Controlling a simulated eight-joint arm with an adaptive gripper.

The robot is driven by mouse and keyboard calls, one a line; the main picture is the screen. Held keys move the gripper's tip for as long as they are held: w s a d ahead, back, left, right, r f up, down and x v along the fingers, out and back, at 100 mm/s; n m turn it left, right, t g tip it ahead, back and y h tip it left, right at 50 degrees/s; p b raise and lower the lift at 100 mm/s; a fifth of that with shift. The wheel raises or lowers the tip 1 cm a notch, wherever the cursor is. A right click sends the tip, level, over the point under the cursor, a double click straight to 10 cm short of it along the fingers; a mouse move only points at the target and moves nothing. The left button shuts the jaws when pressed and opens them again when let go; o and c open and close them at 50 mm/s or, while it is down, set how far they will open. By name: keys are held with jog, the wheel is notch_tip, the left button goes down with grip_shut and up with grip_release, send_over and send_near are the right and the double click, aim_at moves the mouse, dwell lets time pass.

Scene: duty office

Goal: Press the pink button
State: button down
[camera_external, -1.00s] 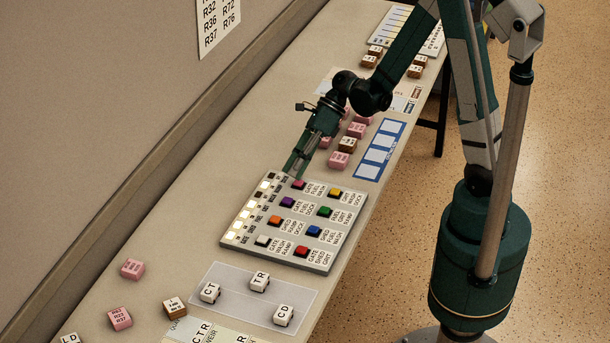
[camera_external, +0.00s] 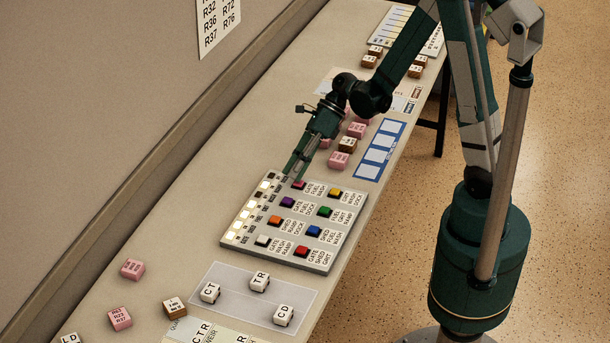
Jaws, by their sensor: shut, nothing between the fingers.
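The button panel (camera_external: 345,222) is a light grey board lying on the bench, with two columns of coloured buttons and labels beside them. The pink button (camera_external: 299,185) is at the far end of the left column, and part of it shows beside my fingertips. My gripper (camera_external: 292,177) is shut and empty, pointing down at the far edge of the panel, right by the pink button. I cannot tell whether the fingertips touch it.
Purple (camera_external: 288,202), orange (camera_external: 274,221) and yellow (camera_external: 334,192) buttons are close by. A column of indicator lights (camera_external: 243,220) runs along the panel's left side. Pink and brown blocks (camera_external: 340,160) lie beyond the panel. A blue card (camera_external: 381,150) is at the right.

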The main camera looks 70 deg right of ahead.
aim_at(300, 183)
jog(key=shift+r, duration=0.1)
dwell(0.6)
jog(key=shift+r, duration=0.3)
jog(key=shift+r+p, duration=0.15)
jog(key=shift+p, duration=0.15)
jog(key=shift+r+p, duration=1.7)
jog(key=shift+r, duration=1.15)
jog(key=s+r+n+t+h, duration=0.1)
jog(key=s+r+n+h, duration=0.3)
jog(key=n, duration=1.2)
jog(key=s+d+r+n+t+h, duration=0.1)
jog(key=s+r+n+h, duration=0.3)
jog(key=s+r+n, duration=0.8)
jog(key=s+n+t, duration=0.1)
jog(key=n, duration=0.2)
jog(key=shift+n, duration=0.4)
